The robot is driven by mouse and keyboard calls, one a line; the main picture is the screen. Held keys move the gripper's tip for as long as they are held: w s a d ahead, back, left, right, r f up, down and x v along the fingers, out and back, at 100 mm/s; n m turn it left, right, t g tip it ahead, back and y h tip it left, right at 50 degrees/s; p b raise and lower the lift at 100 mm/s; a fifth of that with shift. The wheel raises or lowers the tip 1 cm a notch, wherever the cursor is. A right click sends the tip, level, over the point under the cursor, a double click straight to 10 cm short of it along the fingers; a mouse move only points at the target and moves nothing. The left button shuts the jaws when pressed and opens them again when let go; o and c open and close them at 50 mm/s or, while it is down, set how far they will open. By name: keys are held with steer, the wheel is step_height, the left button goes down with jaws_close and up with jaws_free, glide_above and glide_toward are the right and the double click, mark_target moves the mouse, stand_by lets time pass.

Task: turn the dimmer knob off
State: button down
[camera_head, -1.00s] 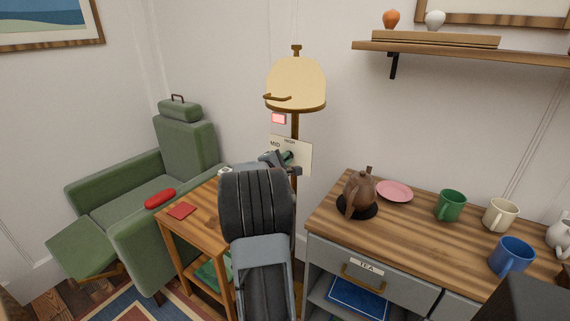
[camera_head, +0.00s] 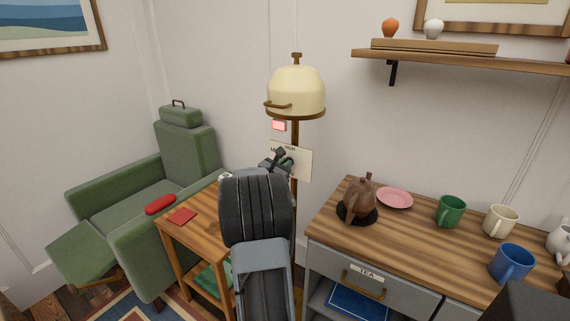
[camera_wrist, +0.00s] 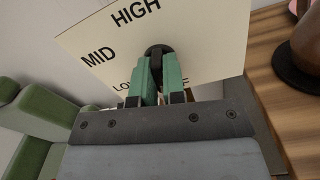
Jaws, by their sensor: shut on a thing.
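The dimmer plate (camera_head: 298,163) is a cream card on the lamp's post, also in the wrist view (camera_wrist: 213,45). It reads HIGH at the top and MID at the left; LOW and a label ending in F are partly hidden below by my fingers. The dark round knob (camera_wrist: 158,50) is at the plate's middle. My gripper (camera_wrist: 157,68), with green fingertips, is shut on the knob; it also shows in the head view (camera_head: 279,160). The knob's pointer cannot be made out. The lamp's cream shade (camera_head: 296,91) looks shaded, not brightly lit.
A wooden side table (camera_head: 200,228) and a green armchair (camera_head: 140,195) stand to the left. A wood-topped cabinet (camera_head: 420,235) stands close on the right, with a brown teapot (camera_head: 360,200), a pink plate (camera_head: 395,197) and several mugs.

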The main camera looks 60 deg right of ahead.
steer(key=shift+n+p, duration=0.4)
steer(key=shift+n, duration=0.8)
steer(key=c, duration=1.2)
jaws_free()
steer(key=shift+a, duration=0.1)
steer(key=a, duration=1.3)
steer(key=shift+a, duration=0.35)
steer(key=shift+w, duration=0.1)
